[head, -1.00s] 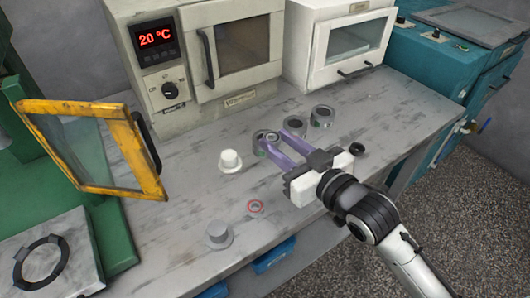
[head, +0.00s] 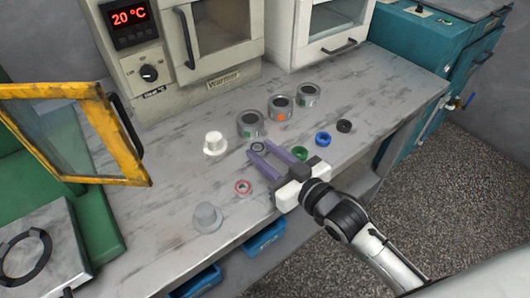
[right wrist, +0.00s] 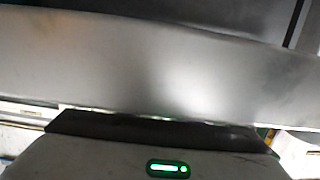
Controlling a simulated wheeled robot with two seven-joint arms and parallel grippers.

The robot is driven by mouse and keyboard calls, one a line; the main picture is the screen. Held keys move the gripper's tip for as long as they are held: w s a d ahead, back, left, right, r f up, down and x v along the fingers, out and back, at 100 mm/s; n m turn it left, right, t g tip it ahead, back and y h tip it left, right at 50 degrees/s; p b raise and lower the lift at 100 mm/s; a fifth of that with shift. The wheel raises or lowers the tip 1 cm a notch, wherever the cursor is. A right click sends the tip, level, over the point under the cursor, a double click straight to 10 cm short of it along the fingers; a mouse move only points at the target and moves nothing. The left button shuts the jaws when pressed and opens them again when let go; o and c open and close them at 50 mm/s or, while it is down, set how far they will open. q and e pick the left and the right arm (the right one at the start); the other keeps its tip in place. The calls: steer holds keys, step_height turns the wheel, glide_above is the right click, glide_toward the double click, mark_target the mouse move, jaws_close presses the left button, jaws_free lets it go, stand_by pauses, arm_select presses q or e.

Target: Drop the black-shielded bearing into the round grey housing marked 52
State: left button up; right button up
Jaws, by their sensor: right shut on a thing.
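My right gripper (head: 260,149) is shut on a small dark-centred ring, which looks like the bearing (head: 259,147), held between its purple fingertips. The shield colour is too small to tell. The bearing is in front of the nearest of three round grey housings (head: 250,124), apart from it in the picture; its height above the bench is unclear. No 52 is readable on any. My left gripper is not in view.
Green (head: 300,152), blue (head: 323,139), black (head: 344,126) and red (head: 243,187) rings lie on the bench (head: 385,95). White (head: 215,144) and grey (head: 207,217) flanged pieces stand left. A heater (head: 150,74) and a yellow-framed door (head: 125,150) border the space.

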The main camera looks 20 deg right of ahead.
steer(key=shift+f, duration=0.1)
steer(key=o, duration=1.1)
